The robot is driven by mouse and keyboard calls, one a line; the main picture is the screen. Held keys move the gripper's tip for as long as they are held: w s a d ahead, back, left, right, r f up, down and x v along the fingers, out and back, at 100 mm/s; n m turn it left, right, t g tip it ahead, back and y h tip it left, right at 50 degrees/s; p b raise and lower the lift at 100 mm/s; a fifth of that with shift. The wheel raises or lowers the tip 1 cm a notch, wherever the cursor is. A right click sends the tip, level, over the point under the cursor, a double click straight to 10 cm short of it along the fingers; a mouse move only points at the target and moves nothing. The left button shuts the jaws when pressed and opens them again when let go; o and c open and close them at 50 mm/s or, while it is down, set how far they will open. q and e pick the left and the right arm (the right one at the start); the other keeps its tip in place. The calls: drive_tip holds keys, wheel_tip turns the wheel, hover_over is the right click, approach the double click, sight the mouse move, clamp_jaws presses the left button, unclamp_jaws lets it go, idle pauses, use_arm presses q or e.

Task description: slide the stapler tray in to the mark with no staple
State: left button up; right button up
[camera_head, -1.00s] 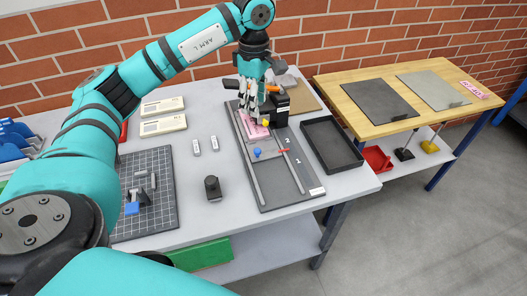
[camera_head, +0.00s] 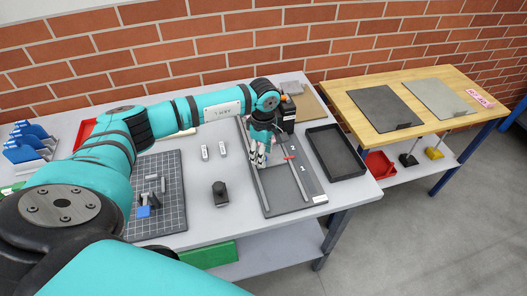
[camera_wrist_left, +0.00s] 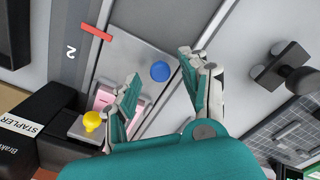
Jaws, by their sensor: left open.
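The stapler (camera_head: 285,116), a black block with a yellow knob, stands at the back of a dark base board (camera_head: 290,205) with two pale rails. The label "STAPLER" shows in the left wrist view (camera_wrist_left: 18,124). Between the rails lies the grey tray (camera_wrist_left: 135,45) with a blue knob (camera_wrist_left: 160,71). Pink paper (camera_wrist_left: 104,98) lies at its stapler end. A red mark (camera_head: 289,157) is at the right rail; it also shows in the left wrist view (camera_wrist_left: 96,32).
A black empty tray (camera_head: 335,152) is right of the board. A dark block (camera_head: 220,194) and two small pale pieces (camera_head: 214,150) lie to its left. A gridded mat (camera_head: 160,195) with small parts is further left. A wooden table (camera_head: 430,115) stands at right.

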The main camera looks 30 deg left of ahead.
use_arm(q)
drive_tip(key=shift+f, duration=0.5)
clamp_jaws()
